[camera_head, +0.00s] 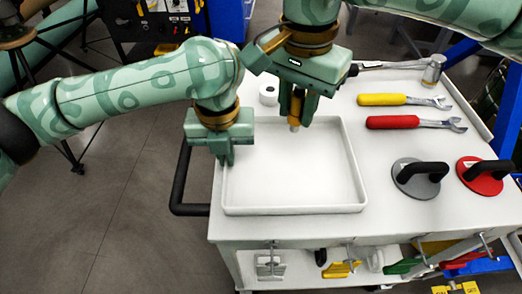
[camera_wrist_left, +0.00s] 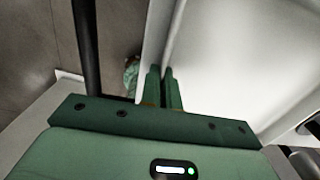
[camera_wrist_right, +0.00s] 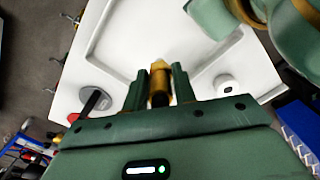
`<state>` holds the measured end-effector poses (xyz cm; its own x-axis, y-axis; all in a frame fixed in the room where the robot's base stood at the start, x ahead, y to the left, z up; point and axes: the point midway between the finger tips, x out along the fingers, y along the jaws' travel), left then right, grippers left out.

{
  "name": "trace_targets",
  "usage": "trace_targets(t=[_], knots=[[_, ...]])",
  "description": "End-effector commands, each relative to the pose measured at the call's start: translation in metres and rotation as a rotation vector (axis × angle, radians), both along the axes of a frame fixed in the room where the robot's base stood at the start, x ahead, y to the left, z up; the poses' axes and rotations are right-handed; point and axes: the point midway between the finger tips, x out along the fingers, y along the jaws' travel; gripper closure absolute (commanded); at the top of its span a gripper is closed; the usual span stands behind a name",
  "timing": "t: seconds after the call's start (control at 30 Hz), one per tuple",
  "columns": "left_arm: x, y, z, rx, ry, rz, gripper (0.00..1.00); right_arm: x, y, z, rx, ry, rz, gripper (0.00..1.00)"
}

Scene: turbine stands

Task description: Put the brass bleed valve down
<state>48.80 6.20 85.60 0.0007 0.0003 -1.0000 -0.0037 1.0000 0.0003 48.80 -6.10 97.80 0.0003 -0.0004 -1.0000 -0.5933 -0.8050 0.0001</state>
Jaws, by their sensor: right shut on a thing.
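The brass bleed valve (camera_head: 296,106) is held upright between the fingers of my right gripper (camera_head: 297,102), above the back part of the white tray (camera_head: 292,210). In the right wrist view the valve (camera_wrist_right: 159,82) sits between the two fingers of my right gripper (camera_wrist_right: 158,88), with the tray (camera_wrist_right: 98,35) beyond it. My left gripper (camera_head: 226,158) is over the tray's left edge, empty. In the left wrist view its fingers (camera_wrist_left: 163,88) are close together beside the tray wall. The valve's upper part is hidden by the right gripper.
On the cart top to the right lie a yellow wrench (camera_head: 385,99), a red wrench (camera_head: 395,122) and a hammer (camera_head: 432,70). A grey suction cup (camera_head: 410,180) and a red one (camera_head: 480,178) stand in front of them. A white roll (camera_head: 268,94) is behind the tray. The tray's middle is clear.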

Motion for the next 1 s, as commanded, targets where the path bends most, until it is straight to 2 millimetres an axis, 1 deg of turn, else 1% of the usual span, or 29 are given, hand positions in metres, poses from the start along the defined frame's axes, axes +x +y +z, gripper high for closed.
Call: trace_targets(t=[0.1, 0.2, 0.37, 0.5, 0.6, 0.93, 0.97, 1.0], knots=[[0.000, 0.000, 0.000, 0.000, 0.000, 0.000, 1.00, -0.001, 0.000, -0.025, 0.000, 0.006, 0.002, 1.00], [0.000, 0.000, 0.000, 0.000, 0.000, 0.001, 1.00, -0.001, 0.000, -0.043, 0.000, 0.005, 0.001, 1.00], [0.000, 0.000, 0.000, 0.000, 0.000, 0.001, 1.00, -0.001, 0.000, -0.063, 0.000, 0.004, 0.000, 1.00], [0.000, 0.000, 0.000, -0.001, 0.000, 0.001, 1.00, -0.001, 0.000, -0.085, 0.000, 0.004, 0.001, 1.00], [0.000, 0.000, 0.000, -0.001, 0.000, 0.001, 1.00, -0.001, 0.000, -0.093, 0.000, 0.001, 0.001, 1.00], [0.000, 0.000, 0.000, -0.001, 0.000, 0.000, 1.00, 0.000, 0.000, -0.095, 0.000, 0.000, 0.001, 1.00], [0.000, 0.000, 0.000, -0.001, 0.000, 0.000, 1.00, 0.000, 0.000, -0.096, 0.000, 0.000, 0.001, 0.68], [0.000, 0.000, 0.000, -0.001, 0.000, 0.000, 1.00, 0.000, 0.000, -0.095, 0.001, -0.001, 0.001, 0.57]])
